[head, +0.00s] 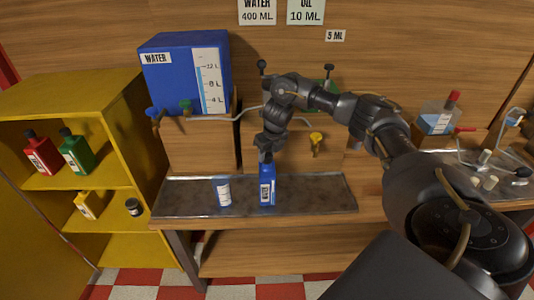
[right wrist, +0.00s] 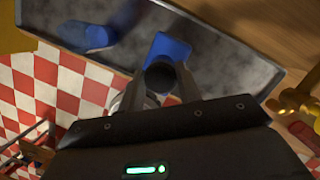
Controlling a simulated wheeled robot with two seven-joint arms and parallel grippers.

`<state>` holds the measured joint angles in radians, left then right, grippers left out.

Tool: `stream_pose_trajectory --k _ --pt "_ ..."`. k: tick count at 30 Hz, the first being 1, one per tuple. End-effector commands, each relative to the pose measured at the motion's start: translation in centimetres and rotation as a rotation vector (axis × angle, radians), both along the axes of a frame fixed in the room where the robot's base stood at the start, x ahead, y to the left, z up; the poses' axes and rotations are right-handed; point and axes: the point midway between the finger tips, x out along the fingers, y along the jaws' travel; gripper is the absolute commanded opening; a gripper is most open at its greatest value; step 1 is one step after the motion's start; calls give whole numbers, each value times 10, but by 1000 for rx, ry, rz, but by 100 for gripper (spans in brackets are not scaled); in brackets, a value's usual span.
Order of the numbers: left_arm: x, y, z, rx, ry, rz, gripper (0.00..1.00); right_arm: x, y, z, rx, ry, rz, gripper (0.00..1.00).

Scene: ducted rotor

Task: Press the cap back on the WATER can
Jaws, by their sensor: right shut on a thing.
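The blue can (head: 267,190) with a white label stands upright on the grey metal tray; the label is too small to read. It also shows in the right wrist view (right wrist: 172,45). My right gripper (head: 267,150) is directly above the can and points down. In the right wrist view its fingers (right wrist: 160,84) are shut on the dark round cap (right wrist: 160,76). The cap lines up over the can's top. I cannot tell whether it touches the neck or sits fully down. My left gripper is not in view.
A blue WATER tank (head: 178,85) with taps is behind. A yellow shelf (head: 115,215) at left holds red, green and yellow cans. The tray's right part is clear.

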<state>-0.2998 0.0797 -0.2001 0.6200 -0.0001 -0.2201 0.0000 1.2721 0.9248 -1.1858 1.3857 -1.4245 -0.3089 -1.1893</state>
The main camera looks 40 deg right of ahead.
Motion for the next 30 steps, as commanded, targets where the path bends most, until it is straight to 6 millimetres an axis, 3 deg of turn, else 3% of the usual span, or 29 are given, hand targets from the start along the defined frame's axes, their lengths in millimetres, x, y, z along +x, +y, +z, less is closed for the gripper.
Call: stream_pose_trajectory --k 9,10,15,21,26,30 --pt "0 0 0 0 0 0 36 0 0 0 0 0 0 13" --pt "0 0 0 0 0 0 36 0 0 0 0 0 0 38" --pt "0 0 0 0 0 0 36 0 0 0 0 0 0 59" --pt "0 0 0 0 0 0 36 0 0 0 0 0 0 61" --pt "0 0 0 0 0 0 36 0 0 0 0 0 0 81" --pt "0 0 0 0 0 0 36 0 0 0 0 0 0 81"
